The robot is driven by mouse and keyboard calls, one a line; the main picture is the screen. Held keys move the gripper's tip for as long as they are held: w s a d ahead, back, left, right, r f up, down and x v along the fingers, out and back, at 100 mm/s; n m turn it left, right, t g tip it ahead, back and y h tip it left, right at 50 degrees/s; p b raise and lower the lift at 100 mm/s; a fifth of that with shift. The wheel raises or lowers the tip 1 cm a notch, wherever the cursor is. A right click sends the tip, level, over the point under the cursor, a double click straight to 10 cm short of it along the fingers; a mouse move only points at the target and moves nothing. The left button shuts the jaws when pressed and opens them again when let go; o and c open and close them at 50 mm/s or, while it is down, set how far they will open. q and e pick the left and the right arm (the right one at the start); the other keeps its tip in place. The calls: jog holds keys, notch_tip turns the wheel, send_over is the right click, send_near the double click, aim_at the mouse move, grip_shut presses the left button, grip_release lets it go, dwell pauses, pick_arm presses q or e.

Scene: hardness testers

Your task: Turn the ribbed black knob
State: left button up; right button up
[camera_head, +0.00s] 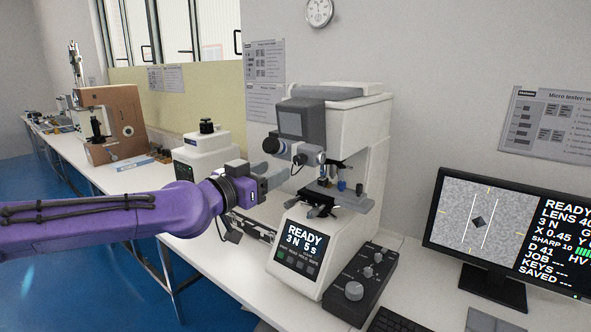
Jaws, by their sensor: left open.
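A round black knob (271,145) sticks out on the left side of the white hardness tester's (362,140) dark head; I cannot make out ribs at this size. Another black knob (206,126) tops a smaller white instrument (200,155) behind my left arm. My left gripper (246,191), at the end of the purple arm, is open, left of the white tester and below its head knob. It looks apart from both knobs. My right gripper is out of view.
A control box (357,287) with grey knobs stands right of the tester's base. A monitor (505,235) and a keyboard (395,322) are further right. A dark case lies below my gripper.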

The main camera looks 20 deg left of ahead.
aim_at(297, 162)
pick_arm(q)
jog(key=w, duration=0.1)
jog(key=w+d+b, duration=0.1)
jog(key=w+f+b, duration=0.1)
jog(key=shift+w+d, duration=0.3)
jog(key=shift+d, duration=0.05)
jog(key=p+x, duration=0.1)
jog(key=x, duration=0.1)
jog(key=r+p+x, duration=0.1)
jog(key=x, duration=0.1)
jog(key=shift+w, duration=0.25)
jog(key=shift+w+f+p, duration=0.1)
jog(key=shift+w+p, duration=0.15)
jog(key=shift+p, duration=0.05)
jog(key=shift+d, duration=0.1)
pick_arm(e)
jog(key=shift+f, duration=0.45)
pick_arm(q)
jog(key=shift+f, duration=0.1)
grip_shut()
